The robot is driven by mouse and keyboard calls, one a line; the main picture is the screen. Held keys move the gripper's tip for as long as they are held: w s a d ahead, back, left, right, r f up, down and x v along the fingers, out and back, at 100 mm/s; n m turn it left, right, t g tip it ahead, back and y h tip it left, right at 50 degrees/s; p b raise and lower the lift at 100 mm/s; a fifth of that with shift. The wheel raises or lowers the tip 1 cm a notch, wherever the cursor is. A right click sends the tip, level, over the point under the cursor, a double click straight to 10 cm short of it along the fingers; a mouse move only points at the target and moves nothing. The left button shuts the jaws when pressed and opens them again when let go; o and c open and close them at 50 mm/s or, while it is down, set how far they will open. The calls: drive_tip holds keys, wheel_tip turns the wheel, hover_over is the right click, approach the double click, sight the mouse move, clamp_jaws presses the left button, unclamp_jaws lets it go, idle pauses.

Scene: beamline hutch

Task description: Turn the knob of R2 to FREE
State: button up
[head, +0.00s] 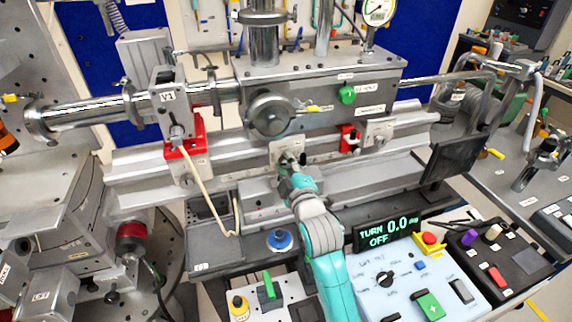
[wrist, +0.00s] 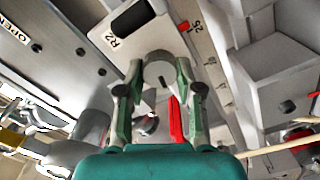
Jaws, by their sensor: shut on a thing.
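The R2 plate (wrist: 110,38) is a pale plate with a dark window in the wrist view. A round grey knob (wrist: 159,68) with a dark mark sits at its lower edge. My gripper (wrist: 160,80) is shut on the knob, one finger on each side. In the head view my gripper (head: 287,162) reaches the small pale plate (head: 284,146) at the middle of the rail. The knob is hidden there by my gripper. I cannot read a FREE mark in either view.
A red-clamped V1 unit (head: 169,98) stands to the left on the rail, and a red bracket (head: 347,138) to the right. The steel chamber (head: 320,95) lies just above. A red strip (wrist: 175,120) shows between my fingers. A display (head: 388,231) reads TURN 0.0, OFF.

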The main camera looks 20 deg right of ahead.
drive_tip(key=shift+f+n, duration=0.1)
drive_tip(key=shift+n, duration=1)
drive_tip(key=o, duration=0.9)
drive_tip(key=shift+c, duration=0.2)
drive_tip(key=s, duration=1.2)
